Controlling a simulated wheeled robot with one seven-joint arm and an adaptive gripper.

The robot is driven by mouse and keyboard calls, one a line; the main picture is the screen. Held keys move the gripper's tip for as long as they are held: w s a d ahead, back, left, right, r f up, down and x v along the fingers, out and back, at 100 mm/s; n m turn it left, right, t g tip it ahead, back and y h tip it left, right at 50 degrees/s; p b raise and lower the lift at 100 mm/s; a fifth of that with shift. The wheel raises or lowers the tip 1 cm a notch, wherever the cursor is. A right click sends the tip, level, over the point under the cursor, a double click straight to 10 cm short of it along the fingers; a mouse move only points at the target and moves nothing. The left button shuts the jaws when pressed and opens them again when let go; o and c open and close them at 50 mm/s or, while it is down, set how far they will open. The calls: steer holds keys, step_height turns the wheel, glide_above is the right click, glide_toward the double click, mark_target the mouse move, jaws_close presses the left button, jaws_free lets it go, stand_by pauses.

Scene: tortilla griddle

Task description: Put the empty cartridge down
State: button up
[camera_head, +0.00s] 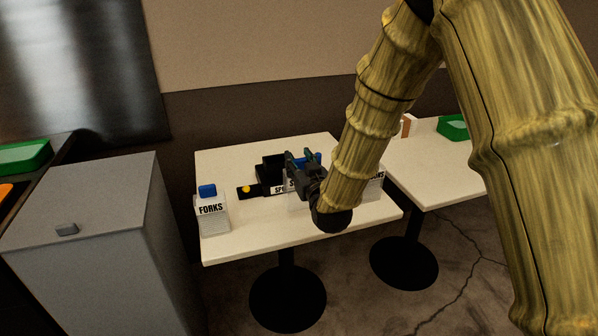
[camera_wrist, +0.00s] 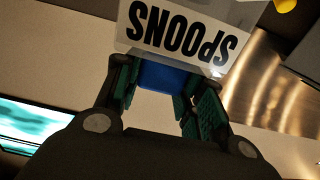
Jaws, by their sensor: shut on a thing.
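The cartridge (camera_wrist: 127,35) in the wrist view is a pale box with a black SPOONS label, upside down in the picture. Its blue handle (camera_wrist: 163,76) sits between the teal finger pads. My gripper (camera_wrist: 163,92) is shut on that handle. In the head view my gripper (camera_head: 306,163) is above the middle of the white table (camera_head: 240,243), with blue showing beside its fingers. My arm and gripper hide most of the cartridge there. Whether it touches the table, and what is inside, I cannot tell.
A FORKS cartridge (camera_head: 212,226) with a blue top stands at the table's left. A black device (camera_head: 268,169) with a yellow button (camera_head: 246,188) is behind, left of my gripper. A second table (camera_head: 440,170) holds a green tray (camera_head: 453,127). A grey cabinet (camera_head: 90,210) is left.

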steer(key=shift+f, duration=1.6)
steer(key=shift+s+f, duration=0.1)
steer(key=o, duration=1.1)
steer(key=v, duration=1.2)
steer(key=shift+b, duration=0.4)
